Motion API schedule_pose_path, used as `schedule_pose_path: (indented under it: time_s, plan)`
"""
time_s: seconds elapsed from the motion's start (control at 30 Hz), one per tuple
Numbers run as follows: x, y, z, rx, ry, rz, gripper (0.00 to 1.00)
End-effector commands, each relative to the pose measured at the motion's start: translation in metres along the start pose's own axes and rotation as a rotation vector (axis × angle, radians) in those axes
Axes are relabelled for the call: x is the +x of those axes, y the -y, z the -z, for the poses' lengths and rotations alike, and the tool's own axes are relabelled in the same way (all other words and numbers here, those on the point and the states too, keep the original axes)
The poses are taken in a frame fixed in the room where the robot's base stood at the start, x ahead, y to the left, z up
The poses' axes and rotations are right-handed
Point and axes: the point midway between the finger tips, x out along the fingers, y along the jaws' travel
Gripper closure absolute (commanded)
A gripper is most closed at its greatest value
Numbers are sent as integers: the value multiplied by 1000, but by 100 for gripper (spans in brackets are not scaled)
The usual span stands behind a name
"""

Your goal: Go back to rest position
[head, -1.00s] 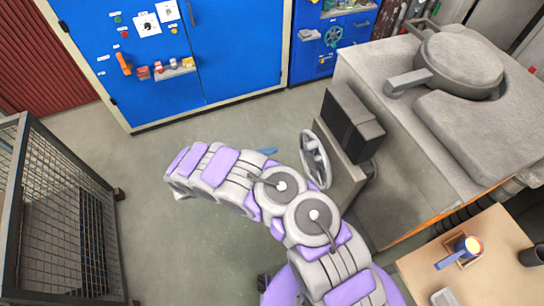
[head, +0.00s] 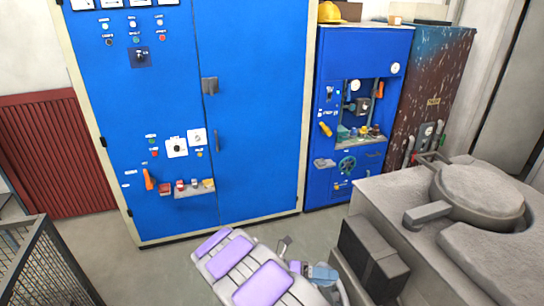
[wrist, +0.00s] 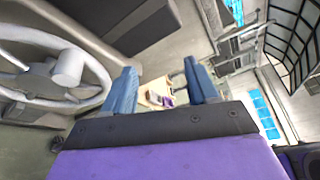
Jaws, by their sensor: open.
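My gripper (wrist: 163,90) shows in the wrist view with two blue fingers spread apart and nothing between them. In the head view, part of my grey and purple arm reaches up from the bottom edge. A bluish part of my gripper (head: 322,273) shows at its right, beside the grey machine. In the wrist view a grey handwheel (wrist: 65,70) is close on the left of the fingers, apart from them.
A tall blue cabinet (head: 255,110) stands behind, with a smaller blue panel unit (head: 320,185) to its right. The grey machine (head: 375,195) fills the right, with a dark block (head: 372,255) on its side. A mesh cage (head: 45,265) is at lower left.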

Motion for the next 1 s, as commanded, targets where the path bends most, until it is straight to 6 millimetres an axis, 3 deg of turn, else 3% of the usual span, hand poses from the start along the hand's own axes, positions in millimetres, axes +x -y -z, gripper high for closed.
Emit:
schedule_pose_path:
  time_s: [0.27,0.5,0.73,1.0]
  plan:
    - [44,65,21,417,-260,-27,42]
    - [69,107,58,766,-498,-22,42]
    - [78,138,102,1085,-738,12,42]
    - [72,160,157,1429,-1037,91,42]
